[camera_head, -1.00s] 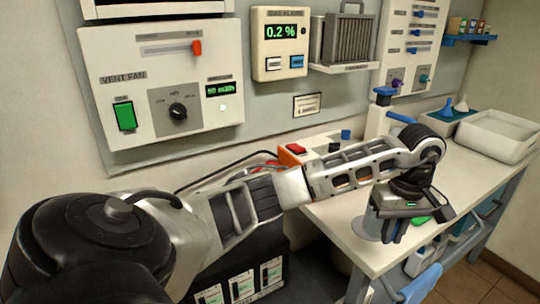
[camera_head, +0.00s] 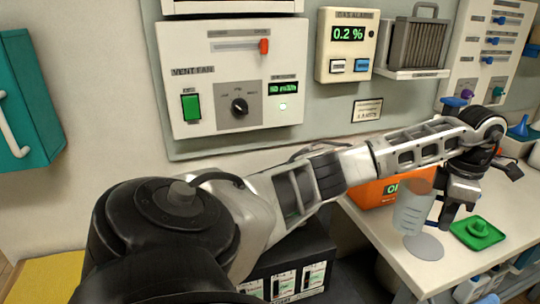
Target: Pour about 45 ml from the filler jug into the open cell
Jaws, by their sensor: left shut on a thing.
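The filler jug (camera_head: 411,212), clear and greyish, is at the right in the head view, over or just behind a round grey disc (camera_head: 426,247) on the bench. It leans slightly; I cannot tell whether its base touches the disc. My left gripper (camera_head: 447,215) points down at the jug's right side and is shut on it, apparently at the handle, which the dark fingers hide. Black battery cells with white level labels (camera_head: 283,283) stand below, partly behind my left arm. I cannot make out an open cell top. My right gripper is out of view.
A green square holder (camera_head: 478,233) lies on the white bench (camera_head: 405,263) right of the gripper. An orange unit with a display (camera_head: 372,194) stands behind the jug. The vent fan panel (camera_head: 234,75) and gas alarm (camera_head: 347,47) hang on the wall. A teal cabinet (camera_head: 22,85) is at left.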

